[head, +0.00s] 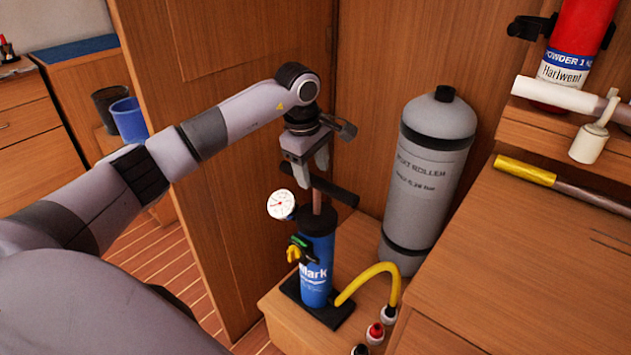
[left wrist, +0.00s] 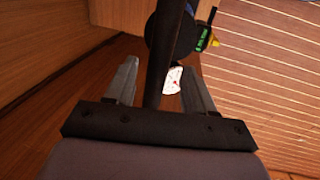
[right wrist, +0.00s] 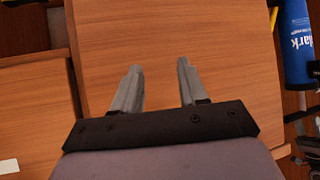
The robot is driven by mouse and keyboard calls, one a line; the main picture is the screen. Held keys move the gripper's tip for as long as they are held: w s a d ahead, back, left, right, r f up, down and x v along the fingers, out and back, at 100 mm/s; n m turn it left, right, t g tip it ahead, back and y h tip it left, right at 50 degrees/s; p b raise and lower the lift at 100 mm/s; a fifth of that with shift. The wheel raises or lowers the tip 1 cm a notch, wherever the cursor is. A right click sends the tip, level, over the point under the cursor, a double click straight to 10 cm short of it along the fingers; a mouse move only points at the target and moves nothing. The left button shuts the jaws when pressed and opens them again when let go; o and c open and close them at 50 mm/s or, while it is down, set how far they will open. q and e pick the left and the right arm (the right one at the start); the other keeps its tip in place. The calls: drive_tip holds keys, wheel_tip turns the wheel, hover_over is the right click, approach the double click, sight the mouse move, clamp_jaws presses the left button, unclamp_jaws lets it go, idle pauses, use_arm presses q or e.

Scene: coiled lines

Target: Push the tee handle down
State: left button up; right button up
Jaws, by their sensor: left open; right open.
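The tee handle (head: 338,190) is a black crossbar on a short reddish rod above the blue pump cylinder (head: 317,268). The handle stands raised, with some rod showing. My left gripper (head: 311,172) points down, open, just over the bar. In the left wrist view the bar (left wrist: 172,45) runs between the spread fingers of the left gripper (left wrist: 158,66); I cannot tell whether they touch it. My right gripper (right wrist: 159,67) is open and empty above a wooden surface. It is outside the head view; the pump (right wrist: 298,45) shows at the right of its wrist view.
A round gauge (head: 281,205) and a yellow hose (head: 365,277) are on the pump. A grey cylinder (head: 428,185) stands behind it at right. A wooden panel (head: 225,230) is close on the left. A wooden counter (head: 520,270) fills the right.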

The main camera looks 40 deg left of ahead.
sight(314, 178)
use_arm(q)
drive_tip(key=f, duration=0.3)
drive_tip(key=shift+w+f, duration=0.3)
drive_tip(key=shift+w, duration=0.05)
drive_tip(key=shift+w+f, duration=0.1)
drive_tip(key=shift+f, duration=0.2)
use_arm(e)
drive_tip(key=shift+r, duration=0.15)
use_arm(q)
clamp_jaws()
drive_tip(key=shift+f+b, duration=1.2)
drive_tip(key=shift+f, duration=0.85)
drive_tip(key=shift+d+f, duration=0.1)
unclamp_jaws()
use_arm(e)
drive_tip(key=shift+w+a+f, duration=0.25)
drive_tip(key=shift+a+f, duration=0.05)
drive_tip(key=shift+f, duration=0.35)
